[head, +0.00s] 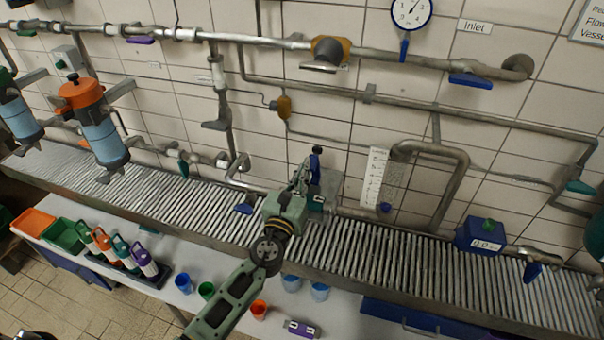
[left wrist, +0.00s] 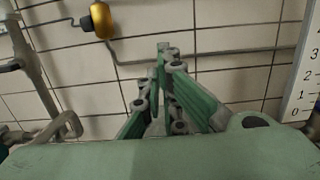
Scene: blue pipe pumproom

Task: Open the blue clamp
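My left gripper (head: 305,165) reaches toward the wall above the back of the slatted counter. In the left wrist view its fingers (left wrist: 164,52) converge and look closed at the tips, with nothing clearly held. A small upright blue part (head: 316,158) shows right beside the fingertips in the head view. It may be the blue clamp, but the gripper partly covers it and I cannot tell whether they touch. No blue part shows in the left wrist view.
Pipes (head: 400,60) run along the tiled wall, with a yellow valve (head: 330,48) and a round gauge (head: 411,12). A white numbered scale (head: 374,180) stands right of the gripper. A blue box (head: 480,237) sits on the slatted counter (head: 420,270). Cups and bottles stand in front.

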